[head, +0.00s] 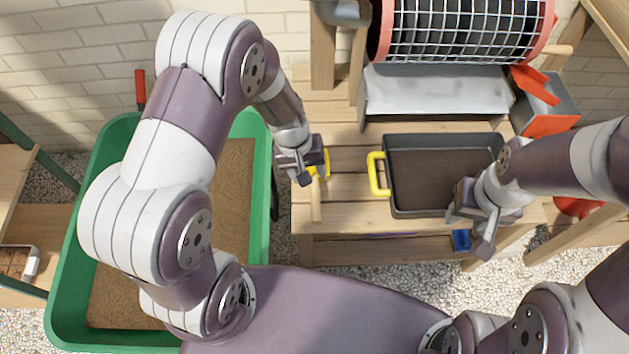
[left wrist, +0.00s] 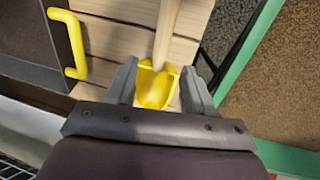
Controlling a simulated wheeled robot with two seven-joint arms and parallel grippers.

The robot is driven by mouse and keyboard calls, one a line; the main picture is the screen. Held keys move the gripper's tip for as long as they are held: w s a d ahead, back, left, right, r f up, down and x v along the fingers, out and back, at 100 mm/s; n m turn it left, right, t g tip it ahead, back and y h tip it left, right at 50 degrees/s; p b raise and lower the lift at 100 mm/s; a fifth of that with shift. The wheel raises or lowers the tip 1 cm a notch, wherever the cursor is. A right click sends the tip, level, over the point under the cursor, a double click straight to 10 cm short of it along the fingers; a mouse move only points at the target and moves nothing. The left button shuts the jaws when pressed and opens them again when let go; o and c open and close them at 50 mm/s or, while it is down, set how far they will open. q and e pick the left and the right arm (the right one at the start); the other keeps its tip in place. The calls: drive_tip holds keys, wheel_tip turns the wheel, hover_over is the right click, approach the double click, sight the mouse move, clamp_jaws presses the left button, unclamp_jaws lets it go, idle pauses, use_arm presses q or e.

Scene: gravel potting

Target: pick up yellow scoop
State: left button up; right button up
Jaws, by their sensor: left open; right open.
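The yellow scoop (left wrist: 156,90) lies on the wooden bench, with its pale wooden handle (left wrist: 168,28) pointing away from the wrist. In the head view, the scoop's yellow part (head: 326,164) is mostly hidden by my left gripper (head: 304,180), and its handle (head: 315,203) shows in front of it. In the left wrist view, my left gripper (left wrist: 158,68) is open, one finger on each side of the scoop, with gaps visible. My right gripper (head: 470,228) is open and empty at the front right corner of the black tray.
The black tray (head: 391,203) of dark soil, with a yellow handle (head: 376,174), stands right of the scoop. A green trough (head: 78,232) of brown material is at left. A wire drum sieve (head: 455,35) and metal chute (head: 435,92) are behind. A red-and-grey container (head: 548,105) is at right.

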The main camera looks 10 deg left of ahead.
sight(314, 188)
use_arm(q)
drive_tip(key=f, duration=0.3)
drive_tip(key=shift+w+d+f+b, duration=0.15)
drive_tip(key=shift+w+d+b, duration=0.05)
drive_tip(key=shift+b, duration=0.15)
drive_tip(key=f+b, duration=0.1)
drive_tip(key=f, duration=0.1)
drive_tip(key=d+f+b, duration=0.1)
drive_tip(key=f, duration=0.2)
drive_tip(key=shift+s, duration=0.15)
drive_tip(key=shift+f, duration=0.2)
drive_tip(key=shift+r, duration=0.15)
clamp_jaws()
